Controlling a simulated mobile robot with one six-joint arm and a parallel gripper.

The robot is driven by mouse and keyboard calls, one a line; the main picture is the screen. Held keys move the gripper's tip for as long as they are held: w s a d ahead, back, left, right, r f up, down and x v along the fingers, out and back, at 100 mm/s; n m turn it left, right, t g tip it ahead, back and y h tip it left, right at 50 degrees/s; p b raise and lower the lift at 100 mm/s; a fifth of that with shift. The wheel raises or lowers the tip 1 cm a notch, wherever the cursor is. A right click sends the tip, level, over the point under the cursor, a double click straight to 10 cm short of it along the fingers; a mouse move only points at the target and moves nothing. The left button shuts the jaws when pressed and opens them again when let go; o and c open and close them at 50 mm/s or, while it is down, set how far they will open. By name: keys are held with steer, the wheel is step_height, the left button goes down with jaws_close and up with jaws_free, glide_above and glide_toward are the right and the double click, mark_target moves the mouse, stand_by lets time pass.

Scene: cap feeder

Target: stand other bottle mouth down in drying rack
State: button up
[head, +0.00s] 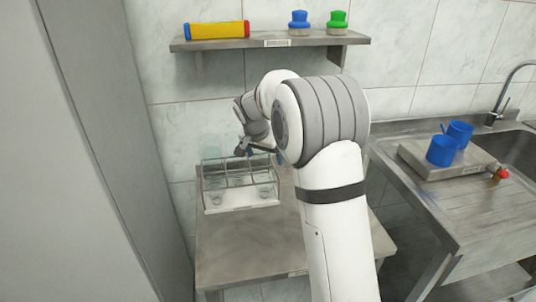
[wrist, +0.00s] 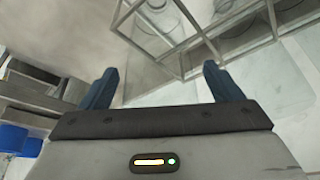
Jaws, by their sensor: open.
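The drying rack (head: 204,178) is a metal wire frame with compartments on a white base, standing on a steel table. Clear, see-through bottles (head: 265,191) stand in its compartments; which way their mouths point is hard to tell. A taller clear shape (head: 211,146) shows at the rack's back left. My gripper (head: 262,154) is over the back right of the rack, partly hidden by my arm. In the wrist view, my gripper (wrist: 160,86) is open, with nothing between its blue fingers. The rack's bars (wrist: 205,35) run just beyond the fingertips, with round clear outlines (wrist: 236,18) inside.
To the right, blue cups (head: 441,151) stand by the sink (head: 515,150). The table's front (head: 245,250) is clear.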

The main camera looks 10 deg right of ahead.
steer(key=v, duration=0.7)
steer(key=shift+s+a+r, duration=0.1)
steer(key=shift+a+r, duration=0.05)
steer(key=shift+r, duration=0.05)
steer(key=s+d+f+n+g+y+p, duration=0.1)
steer(key=s+n, duration=0.6)
steer(key=s, duration=2.7)
steer(key=shift+s+d+f+y, duration=0.25)
steer(key=shift+d+f+y, duration=0.5)
steer(key=shift+d, duration=0.35)
steer(key=shift+r, duration=0.1)
